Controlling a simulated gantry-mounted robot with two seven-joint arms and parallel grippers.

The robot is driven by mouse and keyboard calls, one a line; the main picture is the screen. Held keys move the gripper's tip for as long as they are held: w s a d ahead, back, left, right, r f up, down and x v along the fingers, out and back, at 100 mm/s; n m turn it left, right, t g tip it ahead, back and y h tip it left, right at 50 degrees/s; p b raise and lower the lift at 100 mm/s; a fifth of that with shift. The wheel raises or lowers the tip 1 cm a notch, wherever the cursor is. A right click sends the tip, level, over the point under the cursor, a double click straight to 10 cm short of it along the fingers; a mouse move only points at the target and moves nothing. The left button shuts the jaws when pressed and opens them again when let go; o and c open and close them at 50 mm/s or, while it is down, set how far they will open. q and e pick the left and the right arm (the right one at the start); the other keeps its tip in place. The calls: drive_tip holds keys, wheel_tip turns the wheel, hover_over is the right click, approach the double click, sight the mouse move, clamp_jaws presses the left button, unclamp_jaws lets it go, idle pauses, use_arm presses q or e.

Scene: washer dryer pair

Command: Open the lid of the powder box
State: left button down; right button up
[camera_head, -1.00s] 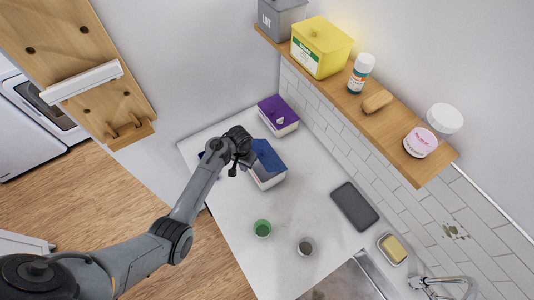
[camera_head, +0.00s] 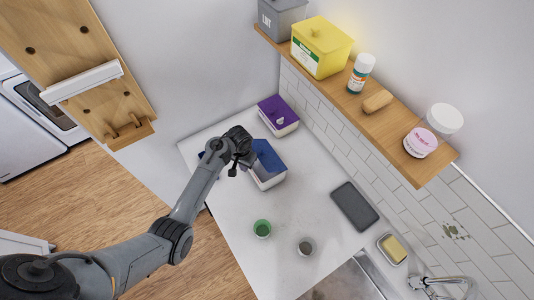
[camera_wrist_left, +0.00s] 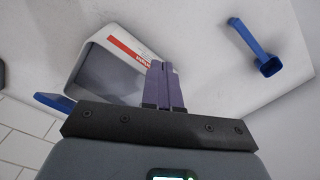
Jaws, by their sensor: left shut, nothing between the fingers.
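The powder box (camera_head: 268,181) is a white box with a blue lid on the counter, just right of my left gripper (camera_head: 241,170). Its blue lid (camera_head: 265,149) stands raised on the far side, and the grey inside shows. In the left wrist view the box (camera_wrist_left: 95,45) has a red label and an open top, with the blue lid (camera_wrist_left: 54,102) at its far edge. My left gripper (camera_wrist_left: 164,66) is shut and empty, its fingertips over the box's near rim; I cannot tell whether they touch. My right gripper is not in view.
A purple-lidded box (camera_head: 278,112) stands behind, near the wall. A blue scoop (camera_wrist_left: 255,45) lies beside the box. A green cup (camera_head: 262,228), a grey cup (camera_head: 306,246) and a dark tray (camera_head: 354,205) are on the counter. A wooden shelf (camera_head: 390,126) with containers runs above.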

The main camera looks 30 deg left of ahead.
sight(271, 154)
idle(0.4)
use_arm(q)
drive_tip(key=shift+w+d+f+b, duration=0.1)
drive_tip(key=shift+w+d+b, duration=0.6)
drive_tip(key=shift+w, duration=0.5)
drive_tip(key=shift+w+d+r+b, duration=0.1)
drive_tip(key=shift+w+d+b, duration=0.45)
drive_tip(key=shift+w+b, duration=0.5)
drive_tip(key=shift+w+d+f+b, duration=0.1)
drive_tip(key=shift+w+d+b, duration=0.5)
drive_tip(key=shift+w, duration=0.8)
drive_tip(key=shift+w+d+f+b, duration=0.1)
drive_tip(key=shift+w+d+b, duration=0.25)
drive_tip(key=shift+w+b, duration=0.25)
drive_tip(key=shift+w+d+r+b, duration=0.1)
drive_tip(key=shift+w+d+b, duration=0.2)
drive_tip(key=shift+w+b, duration=0.3)
drive_tip(key=shift+w+d+f+b, duration=0.1)
drive_tip(key=shift+w+d+b, duration=0.25)
drive_tip(key=shift+w+b, duration=0.25)
drive_tip(key=shift+w+d+b, duration=0.3)
drive_tip(key=shift+w+b, duration=0.3)
drive_tip(key=shift+b, duration=0.1)
drive_tip(key=shift+w+d+b, duration=0.3)
drive_tip(key=shift+w+b, duration=0.3)
drive_tip(key=shift+b, duration=0.05)
drive_tip(key=shift+w+d+b, duration=0.3)
drive_tip(key=shift+w+b, duration=0.3)
drive_tip(key=shift+b, duration=0.1)
drive_tip(key=shift+r, duration=0.2)
